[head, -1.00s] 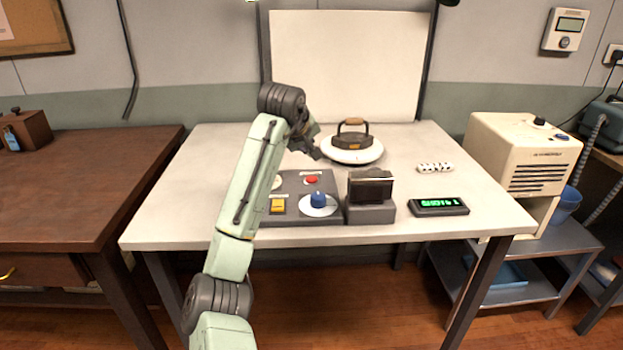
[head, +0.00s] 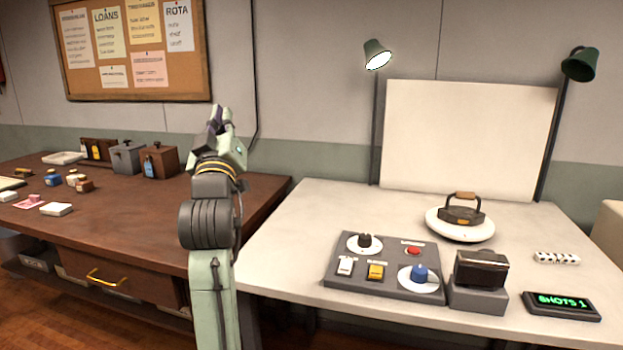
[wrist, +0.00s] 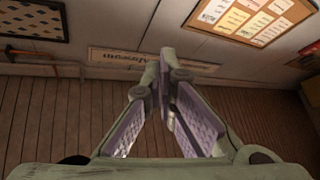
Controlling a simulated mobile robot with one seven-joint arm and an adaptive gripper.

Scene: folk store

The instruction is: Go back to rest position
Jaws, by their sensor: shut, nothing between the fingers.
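My gripper (head: 218,112) is raised in the head view, in front of the wall and above the gap between the brown desk and the white table. It points up and away from both tabletops. In the wrist view my gripper (wrist: 165,62) has its fingertips together with nothing between them. Behind the fingers are wooden boards, a wall sign and the notice board.
The white table (head: 310,210) holds a control panel (head: 345,285), a camera (head: 480,270), an iron (head: 462,211) on a white disc and a counter reading "SHOTS 1" (head: 562,304). The brown desk (head: 120,215) holds boxes and small bottles. A notice board (head: 185,80) hangs behind.

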